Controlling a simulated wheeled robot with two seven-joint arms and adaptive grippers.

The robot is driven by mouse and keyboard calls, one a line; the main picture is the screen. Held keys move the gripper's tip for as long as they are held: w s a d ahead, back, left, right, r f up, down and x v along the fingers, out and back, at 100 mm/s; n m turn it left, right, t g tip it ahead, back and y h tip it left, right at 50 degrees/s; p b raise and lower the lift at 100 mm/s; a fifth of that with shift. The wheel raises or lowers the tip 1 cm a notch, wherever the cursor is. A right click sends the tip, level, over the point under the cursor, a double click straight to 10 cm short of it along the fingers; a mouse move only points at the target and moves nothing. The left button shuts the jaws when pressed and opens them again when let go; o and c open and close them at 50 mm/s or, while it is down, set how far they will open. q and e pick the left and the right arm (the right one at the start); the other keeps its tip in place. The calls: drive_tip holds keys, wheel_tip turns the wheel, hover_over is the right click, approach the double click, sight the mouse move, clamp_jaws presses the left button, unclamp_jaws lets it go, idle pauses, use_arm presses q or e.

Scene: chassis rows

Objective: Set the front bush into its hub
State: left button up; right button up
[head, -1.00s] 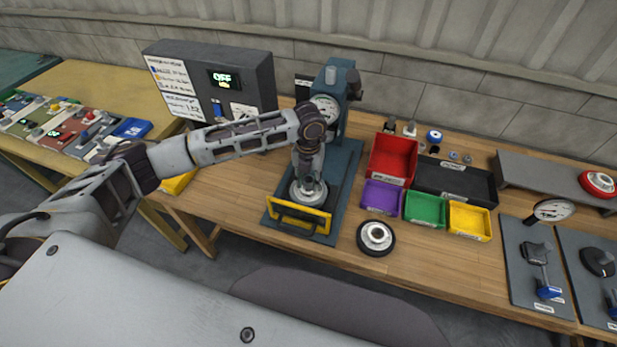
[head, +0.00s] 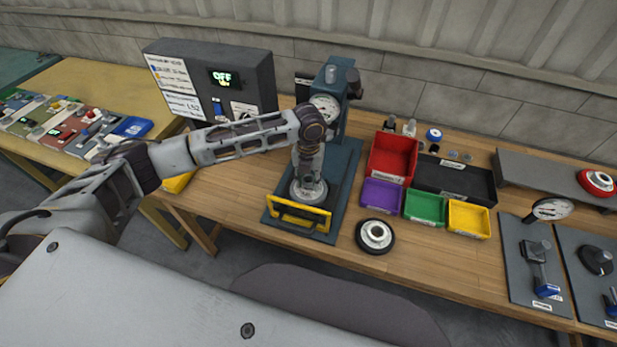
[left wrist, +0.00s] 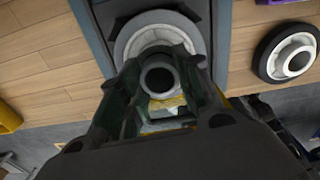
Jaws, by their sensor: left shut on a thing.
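My left gripper (head: 309,181) is shut on the bush, a small dark-bored ring that shows between the fingers in the left wrist view (left wrist: 160,80). The front hub, a pale round metal disc (head: 299,197), sits on the blue press base, and it also shows in the left wrist view (left wrist: 133,41). The gripper is upright, right over the hub's middle in the head view. The fingers hide the hub's bore, so I cannot tell whether the bush touches it or has entered it. My right gripper is not in view.
The blue press (head: 332,88) stands close behind the gripper, and a yellow guard bar (head: 298,215) is in front. A black-rimmed wheel hub (head: 375,236) lies to the right. Red (head: 392,158), purple (head: 381,196), green (head: 425,208) and yellow (head: 469,219) bins stand beyond it.

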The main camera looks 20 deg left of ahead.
use_arm(q)
drive_tip(key=shift+f, duration=0.15)
drive_tip(key=o, duration=1.1)
drive_tip(key=shift+o, duration=0.2)
wheel_tip(320, 180, up, 12)
drive_tip(key=shift+f, duration=0.1)
idle(0.7)
